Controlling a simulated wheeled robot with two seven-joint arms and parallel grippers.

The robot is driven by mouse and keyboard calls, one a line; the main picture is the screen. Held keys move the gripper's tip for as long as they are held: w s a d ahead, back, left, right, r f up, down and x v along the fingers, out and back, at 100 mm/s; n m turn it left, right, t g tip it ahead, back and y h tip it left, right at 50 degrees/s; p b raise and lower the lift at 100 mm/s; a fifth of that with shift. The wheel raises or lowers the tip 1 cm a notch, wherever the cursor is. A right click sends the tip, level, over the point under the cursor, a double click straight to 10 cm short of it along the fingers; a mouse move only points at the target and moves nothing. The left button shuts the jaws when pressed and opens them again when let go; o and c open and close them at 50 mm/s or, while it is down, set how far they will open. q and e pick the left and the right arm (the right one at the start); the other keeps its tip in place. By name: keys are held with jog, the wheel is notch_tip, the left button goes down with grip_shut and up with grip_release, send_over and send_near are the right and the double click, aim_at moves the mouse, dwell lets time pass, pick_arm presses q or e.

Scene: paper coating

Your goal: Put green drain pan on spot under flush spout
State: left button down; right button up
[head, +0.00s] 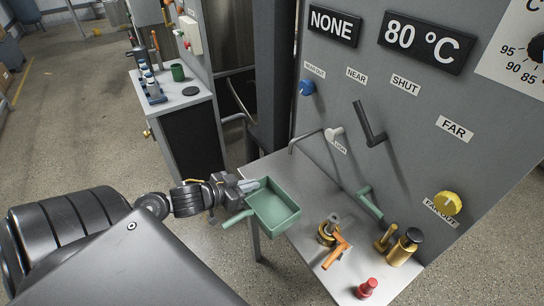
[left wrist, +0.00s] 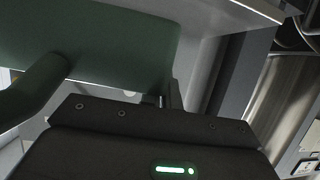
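The green drain pan (head: 273,207) is a shallow rectangular tray with a side handle (head: 238,219). It is at the left edge of the grey bench, its handle jutting past that edge; I cannot tell whether it touches the bench top. My left gripper (head: 249,184) has its fingers at the pan's back-left wall and appears shut on it. In the left wrist view the pan (left wrist: 110,40) fills the upper left, close to the gripper. The flush spout (head: 306,137) is a bent grey pipe from the panel, behind and right of the pan. My right gripper is out of view.
The bench (head: 310,184) has clear room below the spout. To its right are a green-handled valve (head: 369,203), an orange-handled brass valve (head: 336,246), a brass fitting (head: 404,247) and a red knob (head: 367,288). A side cabinet (head: 185,98) holds bottles and a green cup.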

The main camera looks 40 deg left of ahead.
pick_arm(q)
jog(key=shift+w+a+f+m+h+b, duration=0.3)
jog(key=shift+w+a+f+b, duration=0.5)
jog(key=shift+a+b, duration=1.7)
jog(key=shift+w+a+f+m+h+b, duration=0.25)
jog(key=shift+w+a+f+b, duration=0.75)
jog(key=shift+a, duration=2.7)
jog(key=w+d, duration=0.2)
jog(key=w, duration=0.3)
jog(key=w+d, duration=0.1)
jog(key=w, duration=0.4)
jog(key=w+d, duration=0.2)
jog(key=w, duration=0.3)
jog(key=shift+w+d+r+p, duration=0.2)
jog(key=shift+d+r+p, duration=0.05)
jog(key=shift+d+p, duration=0.1)
jog(key=shift+w+d+g, duration=0.1)
jog(key=shift+w+g, duration=0.2)
jog(key=shift+w, duration=0.2)
jog(key=shift+f, duration=1.8)
jog(key=c, duration=1.8)
grip_release()
jog(key=shift+f, duration=0.2)
jog(key=shift+o, duration=0.8)
jog(key=shift+s+r, duration=0.15)
jog(key=shift+r, duration=0.05)
jog(key=v, duration=1.2)
